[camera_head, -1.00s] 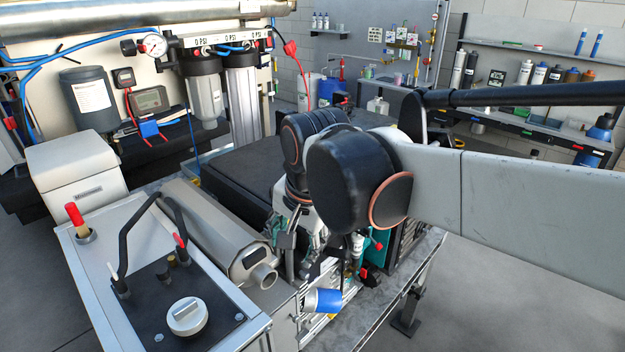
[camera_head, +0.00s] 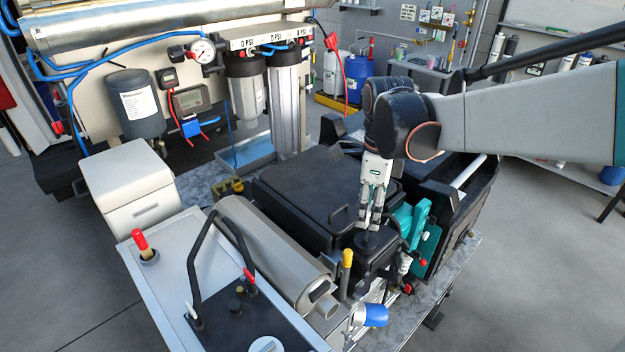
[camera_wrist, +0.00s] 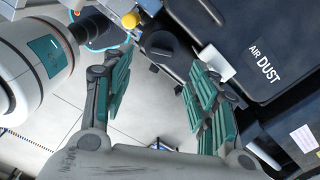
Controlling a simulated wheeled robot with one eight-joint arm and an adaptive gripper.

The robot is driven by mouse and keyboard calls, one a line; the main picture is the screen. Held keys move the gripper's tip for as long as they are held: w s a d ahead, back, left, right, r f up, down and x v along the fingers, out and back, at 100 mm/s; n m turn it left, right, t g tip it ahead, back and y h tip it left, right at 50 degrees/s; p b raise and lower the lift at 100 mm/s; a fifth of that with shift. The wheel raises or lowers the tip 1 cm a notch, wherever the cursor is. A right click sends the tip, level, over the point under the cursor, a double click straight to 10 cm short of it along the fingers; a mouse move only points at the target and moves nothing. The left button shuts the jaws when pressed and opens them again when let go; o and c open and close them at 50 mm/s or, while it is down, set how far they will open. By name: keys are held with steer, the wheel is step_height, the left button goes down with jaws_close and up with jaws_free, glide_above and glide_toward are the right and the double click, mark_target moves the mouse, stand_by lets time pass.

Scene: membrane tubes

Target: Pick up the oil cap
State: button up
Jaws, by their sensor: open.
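A round black cap with a raised grip bar, apparently the oil cap (camera_wrist: 160,46), shows in the wrist view beyond my fingertips. In the head view a black round cap (camera_head: 368,243) shows on the engine, just below my fingers. My gripper (camera_head: 371,222) points down over it. In the wrist view my gripper (camera_wrist: 158,80) has its two teal-padded fingers spread apart, with nothing between them. The cap lies ahead of the gap. Whether the fingertips reach down beside it I cannot tell.
A yellow-topped dipstick (camera_head: 347,258) stands close left of the cap. A black box (camera_wrist: 262,45) marked "AIR DUST" lies right of it in the wrist view. A silver cylinder (camera_head: 270,250), a white-topped tank (camera_head: 165,260) and a blue filter (camera_head: 375,315) are nearby.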

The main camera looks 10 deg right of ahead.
step_height(320, 180, down, 8)
steer(key=shift+w+f, duration=0.1)
steer(key=shift+w, duration=0.05)
stand_by(0.4)
steer(key=c, duration=1)
steer(key=shift+c, duration=0.2)
step_height(320, 180, up, 20)
steer(key=f, duration=0.1)
steer(key=p, duration=0.4)
glide_above(366, 234)
step_height(366, 234, down, 11)
steer(key=shift+r, duration=0.2)
steer(key=shift+f+b, duration=2.05)
steer(key=shift+f, duration=1.35)
